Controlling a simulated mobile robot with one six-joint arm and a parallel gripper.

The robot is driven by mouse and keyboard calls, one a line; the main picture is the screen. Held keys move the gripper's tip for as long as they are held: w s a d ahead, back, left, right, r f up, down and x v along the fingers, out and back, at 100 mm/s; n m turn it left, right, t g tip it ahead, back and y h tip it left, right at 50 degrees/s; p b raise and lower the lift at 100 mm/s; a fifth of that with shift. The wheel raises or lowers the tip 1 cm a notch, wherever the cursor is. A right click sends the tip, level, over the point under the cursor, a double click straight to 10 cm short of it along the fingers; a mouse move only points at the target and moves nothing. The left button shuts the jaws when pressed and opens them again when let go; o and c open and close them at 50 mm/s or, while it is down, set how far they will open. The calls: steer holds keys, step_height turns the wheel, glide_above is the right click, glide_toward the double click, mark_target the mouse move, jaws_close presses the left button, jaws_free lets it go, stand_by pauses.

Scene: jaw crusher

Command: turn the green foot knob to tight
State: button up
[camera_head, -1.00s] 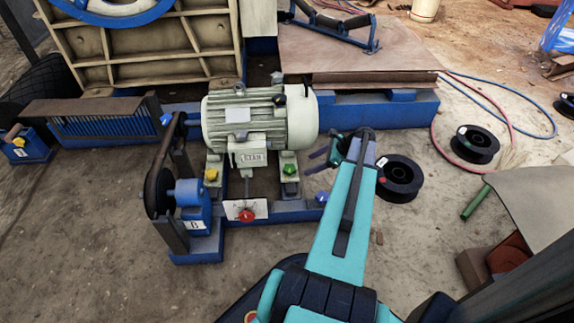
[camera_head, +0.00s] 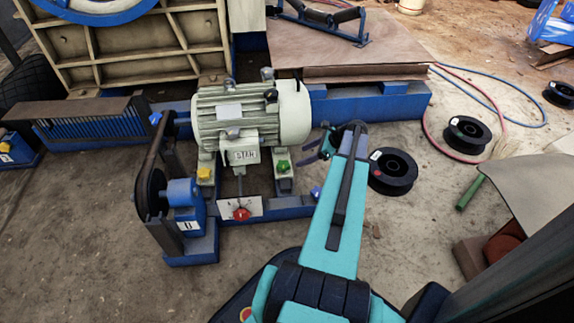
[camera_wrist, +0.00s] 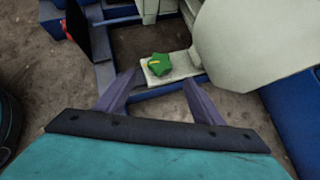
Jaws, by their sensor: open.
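The green foot knob (camera_head: 283,166) sits on a light motor foot at the right front of the grey-green motor (camera_head: 250,112). In the wrist view the green knob (camera_wrist: 159,65) shows a yellow mark on its top and rests on a pale plate (camera_wrist: 185,66). My gripper (camera_wrist: 157,76) is open, its two purple fingers spread with the knob between and just beyond their tips in the picture. No contact shows. In the head view my gripper (camera_head: 322,147) is to the right of the knob, partly hidden by my arm.
A yellow knob (camera_head: 204,174) sits on the left foot. A red knob (camera_head: 241,214) on a white plate is at the front. A belt guard and blue block (camera_head: 186,198) stand left. A black spool (camera_head: 392,171) lies right of my arm. The motor body stands close behind the knob.

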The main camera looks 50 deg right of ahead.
mark_target(284, 164)
steer(key=b+x, duration=0.4)
steer(key=x, duration=0.7)
steer(key=c, duration=1)
steer(key=shift+r, duration=0.1)
steer(key=shift+c, duration=0.2)
steer(key=shift+a+r+m+h+p, duration=0.1)
steer(key=shift+m+h+p, duration=0.35)
steer(key=shift+p, duration=0.55)
steer(key=m+h+p, duration=0.1)
steer(key=p, duration=0.1)
steer(key=m+p, duration=0.1)
steer(key=shift+a+m+t+h+p, duration=0.2)
steer(key=shift+m+t+h+p, duration=0.05)
steer(key=shift+t+h+p, duration=0.15)
steer(key=shift+m+h+p, duration=0.35)
steer(key=shift+m+p, duration=0.15)
